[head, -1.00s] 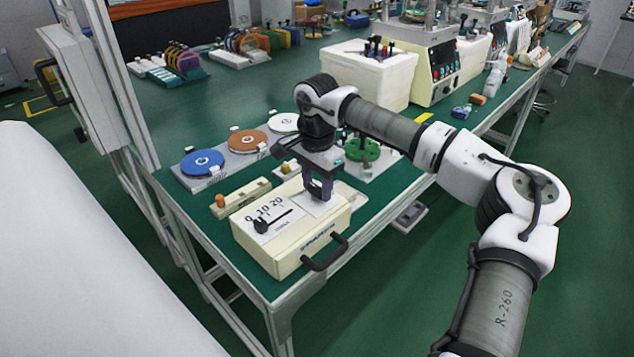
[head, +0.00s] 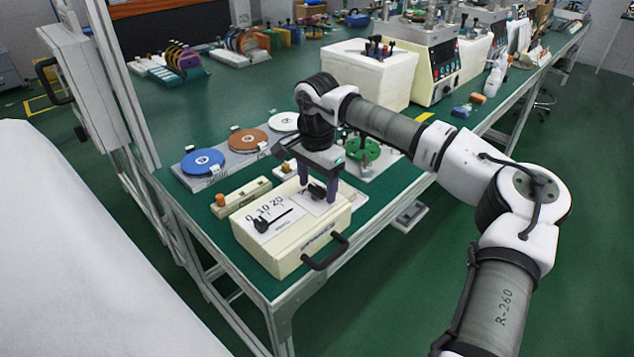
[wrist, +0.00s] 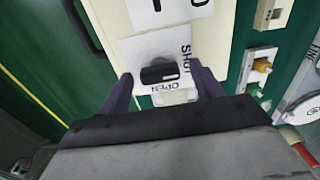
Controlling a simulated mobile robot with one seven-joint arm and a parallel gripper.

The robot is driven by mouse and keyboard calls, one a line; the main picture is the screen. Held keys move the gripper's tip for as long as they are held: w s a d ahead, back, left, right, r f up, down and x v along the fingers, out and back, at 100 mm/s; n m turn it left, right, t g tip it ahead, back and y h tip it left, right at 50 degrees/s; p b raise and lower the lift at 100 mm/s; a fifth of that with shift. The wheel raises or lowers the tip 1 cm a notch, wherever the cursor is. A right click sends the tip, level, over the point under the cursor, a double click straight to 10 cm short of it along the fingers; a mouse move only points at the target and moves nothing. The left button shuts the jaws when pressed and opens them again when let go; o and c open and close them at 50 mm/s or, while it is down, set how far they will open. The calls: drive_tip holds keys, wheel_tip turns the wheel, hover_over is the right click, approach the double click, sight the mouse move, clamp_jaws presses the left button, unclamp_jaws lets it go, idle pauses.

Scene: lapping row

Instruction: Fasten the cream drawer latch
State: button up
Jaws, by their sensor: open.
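The cream box (head: 290,262) stands at the near corner of the green bench, with a black handle (head: 326,254) on its front. On its top is a black latch knob (head: 316,191), which also shows in the wrist view (wrist: 159,74). There the knob's bar lies crosswise, on a white plate lettered OPEN below it and SHUT to its right. My gripper (head: 318,193) is over the knob, open, with one purple finger on each side. In the wrist view gaps show between the fingers and the knob. I cannot tell their height above the plate.
A black slider (head: 262,225) on a 0-10-20 scale shares the box top. A cream strip with an orange button (head: 220,200) lies behind the box. Blue (head: 203,162), brown and white discs stand farther back, and a green wheel (head: 362,149) beyond my gripper.

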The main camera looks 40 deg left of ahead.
sight(317, 187)
drive_tip(key=shift+r, duration=0.1)
wheel_tip(317, 187, up, 14)
drive_tip(key=shift+b, duration=0.4)
drive_tip(key=shift+f, duration=0.2)
